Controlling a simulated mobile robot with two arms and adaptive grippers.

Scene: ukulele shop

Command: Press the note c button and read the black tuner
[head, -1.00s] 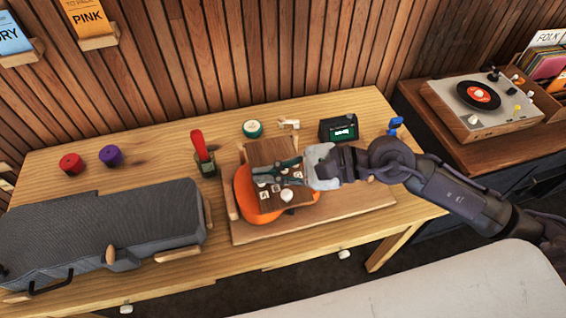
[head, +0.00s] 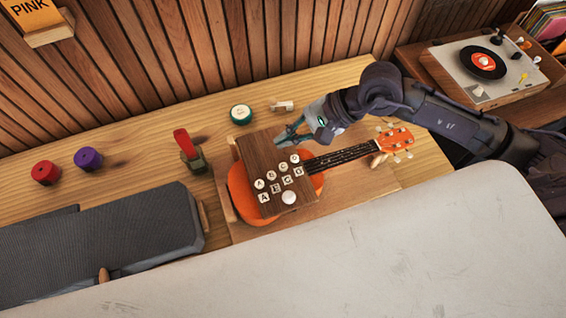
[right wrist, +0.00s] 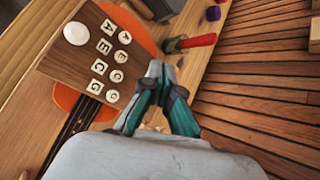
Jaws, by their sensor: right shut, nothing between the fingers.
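A brown wooden button box (head: 262,148) stands over the body of an orange ukulele (head: 240,190). It carries round lettered buttons, square letter tiles and one large white button (head: 289,197). The round C button (head: 282,168) is uncovered and also shows in the right wrist view (right wrist: 117,76). My right gripper (head: 282,136) is shut and empty, above the box's back right edge and apart from the buttons; its fingers also show in the right wrist view (right wrist: 163,80). The black tuner is not visible now; my right arm covers where it stood. My left gripper is out of view.
Red (head: 46,172) and purple (head: 88,158) spools and a grey case (head: 130,235) lie left. A record player (head: 488,68) stands at the back right.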

